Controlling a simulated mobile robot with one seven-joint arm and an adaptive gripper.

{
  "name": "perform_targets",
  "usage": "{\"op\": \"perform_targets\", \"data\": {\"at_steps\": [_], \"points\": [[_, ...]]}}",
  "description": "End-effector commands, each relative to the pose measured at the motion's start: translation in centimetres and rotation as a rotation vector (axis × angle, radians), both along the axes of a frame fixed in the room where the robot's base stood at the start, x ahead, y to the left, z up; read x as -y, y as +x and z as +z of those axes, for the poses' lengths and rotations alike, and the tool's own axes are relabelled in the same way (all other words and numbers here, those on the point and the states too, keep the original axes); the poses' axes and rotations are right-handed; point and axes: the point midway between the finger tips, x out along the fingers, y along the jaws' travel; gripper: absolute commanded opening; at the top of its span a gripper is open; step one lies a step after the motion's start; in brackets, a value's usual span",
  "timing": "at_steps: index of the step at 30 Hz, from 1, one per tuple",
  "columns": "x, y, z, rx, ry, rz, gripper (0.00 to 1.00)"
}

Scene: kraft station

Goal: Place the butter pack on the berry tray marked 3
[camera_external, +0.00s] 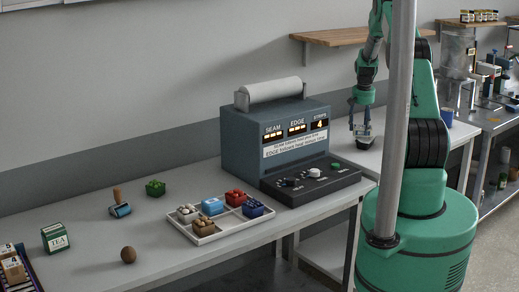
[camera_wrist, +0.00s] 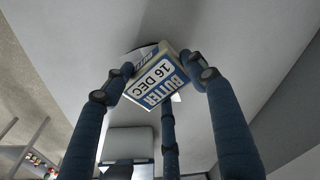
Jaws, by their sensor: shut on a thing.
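The butter pack (camera_wrist: 158,78) is a small block with a "BUTTER 16 DEC" label. My gripper (camera_external: 362,127) is shut on it, and the blue fingers press its sides in the wrist view. In the external view the held pack (camera_external: 362,134) is small, right of the machine and apart from the trays. A white divided tray (camera_external: 203,241) stands on the table left of the machine. It holds small containers with brown, blue, red and dark blue contents. A green container (camera_external: 155,188) stands behind it. I can read no number 3 on any tray.
The blue-grey sealing machine (camera_external: 262,128) with its control panel (camera_external: 308,180) stands between my gripper and the white tray. A tea box (camera_external: 56,237), a brown ball (camera_external: 128,254) and a handled roller (camera_external: 120,208) stand at the left. Table space between them is clear.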

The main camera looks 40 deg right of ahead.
Motion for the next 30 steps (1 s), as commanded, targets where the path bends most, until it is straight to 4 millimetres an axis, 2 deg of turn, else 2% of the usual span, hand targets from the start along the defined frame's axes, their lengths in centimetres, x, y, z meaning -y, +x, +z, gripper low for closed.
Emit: {"op": "perform_targets", "data": {"at_steps": [6, 18, 19, 21, 30], "points": [[0.0, 0.0, -2.0, 0.000, 0.000, 0.000, 0.22], [0.0, 0.0, -2.3, 0.001, -0.001, 0.000, 0.22], [0.0, 0.0, -2.3, 0.001, -0.001, 0.000, 0.63], [0.0, 0.0, -2.3, 0.001, -0.001, 0.000, 0.76], [0.0, 0.0, -2.3, 0.001, -0.001, 0.000, 0.76]]}}
